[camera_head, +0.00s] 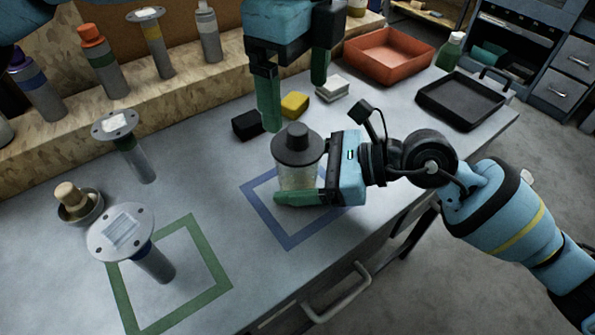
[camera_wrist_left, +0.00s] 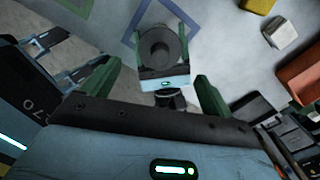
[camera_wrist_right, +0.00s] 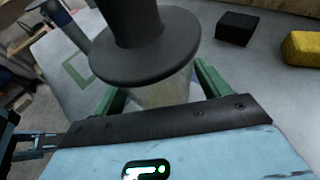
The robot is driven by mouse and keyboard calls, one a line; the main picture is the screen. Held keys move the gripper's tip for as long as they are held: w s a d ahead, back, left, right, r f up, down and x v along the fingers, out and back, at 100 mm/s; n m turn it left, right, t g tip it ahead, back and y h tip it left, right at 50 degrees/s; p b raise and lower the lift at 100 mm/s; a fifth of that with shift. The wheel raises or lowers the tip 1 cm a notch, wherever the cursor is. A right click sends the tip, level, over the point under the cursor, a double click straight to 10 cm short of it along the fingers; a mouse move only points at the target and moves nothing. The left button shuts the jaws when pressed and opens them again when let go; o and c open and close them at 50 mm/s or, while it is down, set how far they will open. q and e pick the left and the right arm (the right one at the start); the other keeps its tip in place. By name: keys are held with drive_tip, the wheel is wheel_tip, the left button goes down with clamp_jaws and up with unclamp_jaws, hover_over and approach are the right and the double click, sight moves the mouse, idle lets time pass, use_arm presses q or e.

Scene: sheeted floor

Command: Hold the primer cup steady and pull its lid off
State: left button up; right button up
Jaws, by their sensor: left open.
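The primer cup (camera_head: 297,177) is a clear, pale cup standing upright in the blue outlined square on the bench. Its lid (camera_head: 298,147) is black and wide with a raised knob, and sits on the cup. The lid also shows from above in the left wrist view (camera_wrist_left: 158,46) and large in the right wrist view (camera_wrist_right: 150,50). My right gripper (camera_head: 300,190) is shut on the cup body below the lid, one green finger on each side. My left gripper (camera_head: 294,106) is open and empty, pointing down above and behind the lid, apart from it.
A black block (camera_head: 248,125), a yellow block (camera_head: 295,104) and a white block (camera_head: 333,88) lie behind the cup. A red tray (camera_head: 388,55) and a black tray (camera_head: 462,100) are at the right. Flanged tools (camera_head: 122,232) stand at the left, near a green outlined square (camera_head: 217,265).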

drive_tip(key=c, duration=1.2)
use_arm(q)
drive_tip(key=shift+o, duration=1.1)
use_arm(e)
drive_tip(key=shift+c, duration=0.2)
